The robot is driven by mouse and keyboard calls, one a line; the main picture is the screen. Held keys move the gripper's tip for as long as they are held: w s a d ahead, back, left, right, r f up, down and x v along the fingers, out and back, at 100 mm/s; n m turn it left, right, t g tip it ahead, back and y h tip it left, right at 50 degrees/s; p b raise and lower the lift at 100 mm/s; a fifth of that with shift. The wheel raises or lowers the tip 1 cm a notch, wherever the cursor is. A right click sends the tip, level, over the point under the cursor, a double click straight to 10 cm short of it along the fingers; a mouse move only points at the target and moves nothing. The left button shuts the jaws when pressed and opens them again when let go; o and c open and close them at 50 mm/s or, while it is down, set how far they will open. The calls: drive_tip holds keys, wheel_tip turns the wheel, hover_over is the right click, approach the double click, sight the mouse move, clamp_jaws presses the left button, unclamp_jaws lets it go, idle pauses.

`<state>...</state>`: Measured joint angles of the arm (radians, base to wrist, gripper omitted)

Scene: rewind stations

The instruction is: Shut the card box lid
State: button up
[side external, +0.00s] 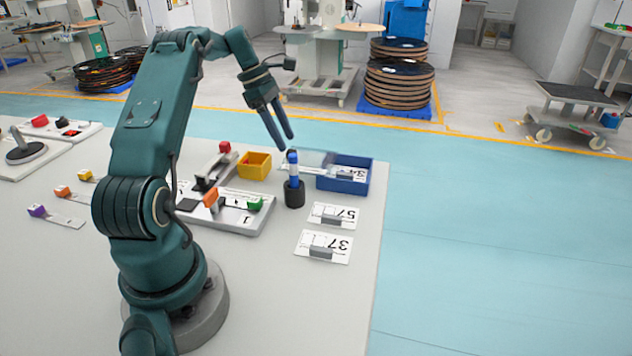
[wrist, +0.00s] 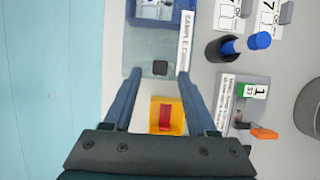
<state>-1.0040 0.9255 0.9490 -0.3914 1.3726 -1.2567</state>
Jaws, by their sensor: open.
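The card box (side external: 348,186) is an open blue box with a white card inside. It also shows at the top of the wrist view (wrist: 139,12). Its clear lid (side external: 314,158) extends to the left of the box, leaving the cards uncovered. In the wrist view the lid (wrist: 140,48) is a greyish see-through panel with a dark knob (wrist: 160,68) near its end. My gripper (side external: 286,142) is open and empty, pointing down near the lid's far end. In the wrist view the knob appears between my fingertips (wrist: 160,73); whether they are level with it is unclear.
A black cup (side external: 294,195) with a blue marker (side external: 293,170) stands just in front of the lid. A yellow bin (side external: 254,165) with a red piece is to the left. A numbered station board (side external: 235,221) and cards (side external: 323,246) lie nearby. The table's right edge is close to the box.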

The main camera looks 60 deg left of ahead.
sight(291, 150)
drive_tip(key=shift+x, duration=1.5)
clamp_jaws()
drive_tip(key=shift+d, duration=0.1)
